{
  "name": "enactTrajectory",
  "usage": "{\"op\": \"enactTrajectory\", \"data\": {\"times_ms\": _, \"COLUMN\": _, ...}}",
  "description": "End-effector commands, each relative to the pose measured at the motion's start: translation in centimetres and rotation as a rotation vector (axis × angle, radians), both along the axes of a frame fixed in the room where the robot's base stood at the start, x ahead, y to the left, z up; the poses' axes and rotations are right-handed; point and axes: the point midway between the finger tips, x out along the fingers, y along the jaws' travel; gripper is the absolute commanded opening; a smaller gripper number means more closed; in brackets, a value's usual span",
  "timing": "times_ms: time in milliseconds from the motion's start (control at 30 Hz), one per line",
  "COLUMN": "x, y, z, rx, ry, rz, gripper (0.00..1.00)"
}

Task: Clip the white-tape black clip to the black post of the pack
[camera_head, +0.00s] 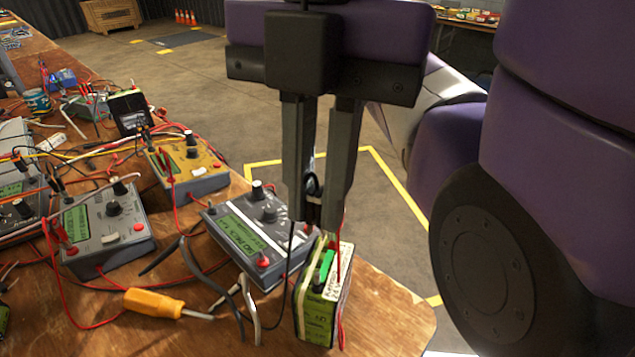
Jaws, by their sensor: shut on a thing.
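The pack (317,318) is a small green and black battery block at the front right of the wooden bench. A green piece (325,269) and a red lead show at its top and right side; I cannot make out the black post. My gripper (319,213) points down just above the pack's far top edge. Its fingers are shut on a small black clip (313,189), seen in the narrow gap between them. A black lead hangs from there down the pack's left side. The white tape is too small to make out, and the fingers hide most of the clip.
A grey charger (258,232) stands close left of the pack. A yellow charger (180,163) and another grey one (108,222) stand further left among loose leads. Pliers and an orange screwdriver (153,303) lie in front. The bench's right edge is near the pack.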

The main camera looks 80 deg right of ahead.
Motion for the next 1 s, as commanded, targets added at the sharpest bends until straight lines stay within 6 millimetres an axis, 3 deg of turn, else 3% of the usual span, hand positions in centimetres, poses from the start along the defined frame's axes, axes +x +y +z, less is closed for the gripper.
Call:
{"op": "enactTrajectory", "data": {"times_ms": 467, "x": 0.0, "y": 0.0, "z": -0.3, "rx": 0.000, "ry": 0.000, "rz": 0.000, "gripper": 0.00}}
{"op": "enactTrajectory", "data": {"times_ms": 1000, "x": 0.0, "y": 0.0, "z": -2.9, "rx": 0.000, "ry": 0.000, "rz": 0.000, "gripper": 0.00}}
